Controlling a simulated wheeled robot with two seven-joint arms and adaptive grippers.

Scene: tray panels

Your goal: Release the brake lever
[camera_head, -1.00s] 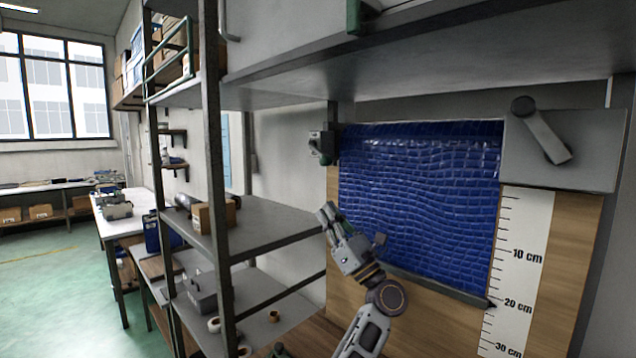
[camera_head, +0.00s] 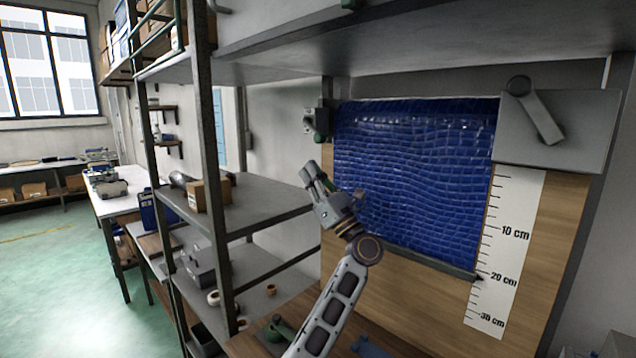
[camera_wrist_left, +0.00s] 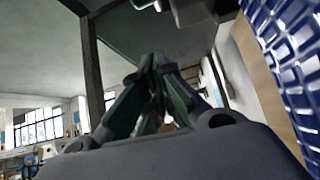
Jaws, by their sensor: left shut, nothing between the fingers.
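A grey arm-like lever (camera_head: 540,118) with a round dark pivot is on the grey box (camera_head: 590,140) at the upper right, slanting down to the right. A small dark fitting (camera_head: 320,120) is at the upper left of the blue textured sheet (camera_head: 410,170); I cannot tell which of the two is the brake lever. My left gripper (camera_head: 308,172) is shut and empty, pointing up and left, below the fitting and apart from it. Its closed fingers (camera_wrist_left: 160,65) show in the left wrist view. My right gripper is not in view.
A dark bottom bar (camera_head: 435,262) edges the sheet near the 20 cm mark of a white scale (camera_head: 508,240). A metal shelf rack (camera_head: 270,197) stands left of the board, close to my left arm. A shelf (camera_head: 440,48) overhangs above.

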